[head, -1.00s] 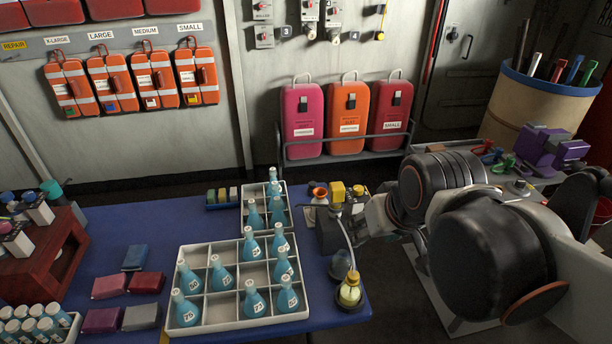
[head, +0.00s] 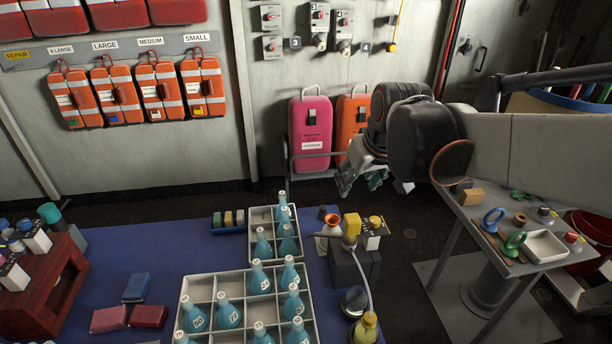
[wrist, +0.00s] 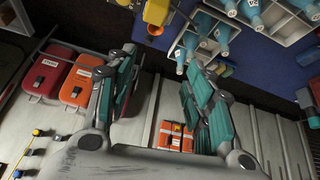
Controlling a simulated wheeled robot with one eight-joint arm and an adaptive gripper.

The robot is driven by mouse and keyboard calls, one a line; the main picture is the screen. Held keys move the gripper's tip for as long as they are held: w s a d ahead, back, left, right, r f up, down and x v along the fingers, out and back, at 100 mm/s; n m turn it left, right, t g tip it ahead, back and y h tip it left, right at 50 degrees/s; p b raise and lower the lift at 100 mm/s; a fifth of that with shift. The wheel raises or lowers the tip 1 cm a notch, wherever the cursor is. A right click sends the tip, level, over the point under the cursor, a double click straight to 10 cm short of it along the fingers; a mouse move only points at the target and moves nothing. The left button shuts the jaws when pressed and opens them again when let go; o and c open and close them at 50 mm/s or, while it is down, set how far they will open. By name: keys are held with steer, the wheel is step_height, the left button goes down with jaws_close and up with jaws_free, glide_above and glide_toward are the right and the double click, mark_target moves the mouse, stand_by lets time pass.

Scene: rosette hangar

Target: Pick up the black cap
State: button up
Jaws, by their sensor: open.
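I cannot make out a black cap with certainty. A dark rounded object (head: 353,301) sits at the right edge of the blue table, beside the yellow flask (head: 367,328); its exact shape is unclear. My gripper (head: 361,184) is raised beyond the table's back right corner, in front of the suitcases, above and behind that object. In the wrist view my gripper (wrist: 160,85) has its two teal-padded fingers well apart, with nothing between them.
The blue table (head: 170,250) holds a divided tray (head: 200,287) of teal flasks and an orange-rimmed vessel (head: 329,228). A grey side table (head: 462,211) with small tools and a white dish (head: 545,246) stands at right. Pink (head: 310,130) and orange suitcases stand behind.

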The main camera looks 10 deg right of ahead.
steer(key=w+f, duration=0.2)
steer(key=w, duration=0.7)
steer(key=n+g+p, duration=0.2)
steer(key=n+p, duration=0.1)
steer(key=p, duration=0.1)
glide_above(324, 207)
steer(key=s+d, duration=0.1)
steer(key=s, duration=0.3)
step_height(324, 207, down, 19)
steer(key=shift+g+y, duration=0.3)
steer(key=shift+y, duration=0.1)
steer(key=b+x, duration=0.1)
steer(key=x, duration=0.4)
steer(key=b+x, duration=0.2)
steer(key=x, duration=0.2)
steer(key=b+x, duration=0.1)
steer(key=x, duration=0.4)
steer(key=shift+w+d+f+b, duration=0.1)
steer(key=shift+d+f+b, duration=0.1)
steer(key=shift+f+b, duration=0.15)
steer(key=shift+r, duration=0.15)
steer(key=c, duration=0.8)
